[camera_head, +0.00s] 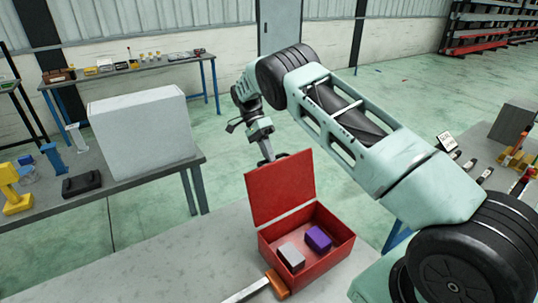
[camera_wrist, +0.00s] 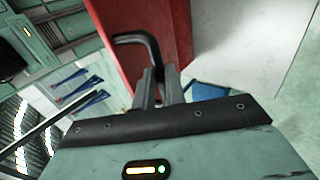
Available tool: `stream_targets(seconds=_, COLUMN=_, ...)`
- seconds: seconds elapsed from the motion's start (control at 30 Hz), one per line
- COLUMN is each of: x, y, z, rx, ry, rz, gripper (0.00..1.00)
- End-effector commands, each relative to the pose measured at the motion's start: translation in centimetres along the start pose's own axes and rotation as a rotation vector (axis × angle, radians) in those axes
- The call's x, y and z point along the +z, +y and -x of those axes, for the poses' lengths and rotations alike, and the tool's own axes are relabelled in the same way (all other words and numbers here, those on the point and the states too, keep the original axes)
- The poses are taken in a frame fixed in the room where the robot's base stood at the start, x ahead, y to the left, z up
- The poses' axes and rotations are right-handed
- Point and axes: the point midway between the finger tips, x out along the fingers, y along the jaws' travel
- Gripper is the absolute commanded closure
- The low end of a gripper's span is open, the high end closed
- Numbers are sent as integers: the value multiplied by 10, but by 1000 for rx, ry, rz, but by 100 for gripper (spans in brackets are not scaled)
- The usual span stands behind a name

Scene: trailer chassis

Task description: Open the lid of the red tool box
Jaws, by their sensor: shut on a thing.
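The red tool box (camera_head: 326,268) sits on the grey table with its lid (camera_head: 280,187) standing up, roughly upright, at the back of the box. The box's inside is exposed, with a grey block (camera_head: 290,257) and a purple block (camera_head: 318,238) in it. In the wrist view the red lid (camera_wrist: 135,25) fills the upper middle, with a black bent handle (camera_wrist: 135,38) on it. My gripper (camera_wrist: 160,78) is shut on this handle. In the head view my gripper (camera_head: 268,157) is at the lid's top edge, partly hard to make out.
An orange-handled tool (camera_head: 277,283) lies against the box's near left side. A large light-grey case (camera_head: 143,128) stands on a table at left, beside yellow and blue tools. Another table with small items (camera_head: 512,155) is at right. The near table is clear left of the box.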

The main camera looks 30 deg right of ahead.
Motion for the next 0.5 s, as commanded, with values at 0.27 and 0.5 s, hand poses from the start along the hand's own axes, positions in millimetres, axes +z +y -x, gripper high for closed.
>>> stream_targets(seconds=0.27, x=2, y=-3, z=-9, rx=17, ry=-4, rz=3, gripper=100)
stream_targets(seconds=0.5, x=1, y=-3, z=-8, rx=15, ry=-3, rz=2, gripper=66)
